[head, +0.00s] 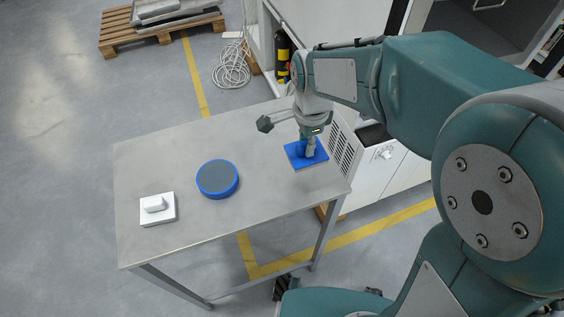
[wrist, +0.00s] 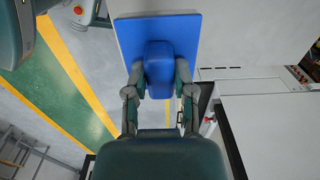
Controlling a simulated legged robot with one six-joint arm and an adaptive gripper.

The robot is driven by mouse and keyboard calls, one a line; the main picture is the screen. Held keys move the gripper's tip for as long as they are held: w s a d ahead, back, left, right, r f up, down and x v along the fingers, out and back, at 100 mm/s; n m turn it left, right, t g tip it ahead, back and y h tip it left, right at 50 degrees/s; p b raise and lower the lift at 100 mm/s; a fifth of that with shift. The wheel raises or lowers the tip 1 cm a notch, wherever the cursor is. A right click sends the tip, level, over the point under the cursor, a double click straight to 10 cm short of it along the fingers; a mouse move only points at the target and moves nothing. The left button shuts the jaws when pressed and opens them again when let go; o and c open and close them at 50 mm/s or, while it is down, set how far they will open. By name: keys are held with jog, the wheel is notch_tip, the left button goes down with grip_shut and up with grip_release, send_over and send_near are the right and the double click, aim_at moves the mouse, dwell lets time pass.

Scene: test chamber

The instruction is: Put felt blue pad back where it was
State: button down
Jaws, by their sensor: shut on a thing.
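The felt blue pad (head: 299,161) is a flat blue square with a raised blue grip block on it. My gripper (head: 310,150) is shut on that block, above the right end of the table. In the wrist view the two fingers of my gripper (wrist: 160,78) press on both sides of the block, and the blue plate of the pad (wrist: 130,38) spreads beyond them. I cannot tell whether the pad touches the table or hangs a little above it.
The grey table (head: 180,150) also carries a round blue disc with a grey top (head: 217,178) and a white square pad with a white block (head: 157,208) at the left. Table between disc and gripper is bare. A white cabinet (head: 385,165) stands right of the table.

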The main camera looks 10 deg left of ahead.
jog(key=a+f, duration=0.5)
jog(key=f, duration=0.1)
jog(key=shift+a, duration=0.25)
notch_tip(320, 180, down, 3)
jog(key=shift+a+f, duration=0.1)
jog(key=shift+f, duration=0.05)
jog(key=shift+c, duration=2.2)
grip_release()
notch_tip(320, 180, up, 12)
